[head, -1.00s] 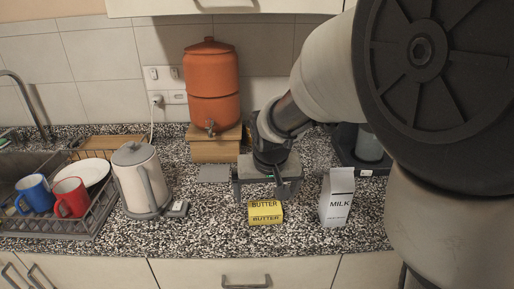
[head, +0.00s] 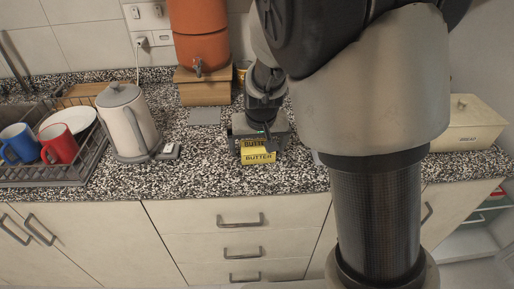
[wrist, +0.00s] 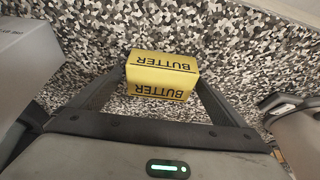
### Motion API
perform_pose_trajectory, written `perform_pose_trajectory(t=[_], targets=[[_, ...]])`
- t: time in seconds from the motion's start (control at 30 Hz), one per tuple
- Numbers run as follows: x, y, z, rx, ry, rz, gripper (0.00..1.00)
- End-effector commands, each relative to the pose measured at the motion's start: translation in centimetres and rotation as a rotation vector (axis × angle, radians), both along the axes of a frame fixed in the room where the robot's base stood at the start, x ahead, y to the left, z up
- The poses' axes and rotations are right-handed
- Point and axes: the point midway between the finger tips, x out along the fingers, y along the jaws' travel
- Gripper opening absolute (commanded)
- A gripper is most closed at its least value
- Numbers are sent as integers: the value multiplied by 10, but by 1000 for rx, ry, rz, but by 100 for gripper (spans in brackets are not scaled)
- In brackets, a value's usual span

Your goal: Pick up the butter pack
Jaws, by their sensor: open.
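The yellow butter pack (head: 258,157) with black BUTTER lettering sits on the speckled counter near its front edge. It also shows in the wrist view (wrist: 162,76), lying between the ends of my two fingers. My gripper (head: 257,150) is open and reaches down over the pack from above and behind. In the wrist view a finger (wrist: 103,88) lies on the left side of the pack and the other (wrist: 215,100) on its right, near its sides. I cannot tell whether either finger touches it.
A kettle (head: 128,122) stands to the left, beside a dish rack (head: 82,172) with a blue mug (head: 20,143) and a red mug (head: 60,145). An orange water dispenser (head: 201,40) on a wooden stand is behind. In the wrist view a pale carton (wrist: 28,60) is close on the left.

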Motion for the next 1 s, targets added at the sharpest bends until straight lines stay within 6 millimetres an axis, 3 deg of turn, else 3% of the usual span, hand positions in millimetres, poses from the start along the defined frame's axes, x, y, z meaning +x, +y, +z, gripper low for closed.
perform_pose_trajectory(t=[0.07,0.33,0.67,1.0], targets=[[0,0,0,0,0,0,91],[0,0,0,0,1,0,45],[0,1,11,0,-3,2,45],[0,1,77,2,-4,2,45]])
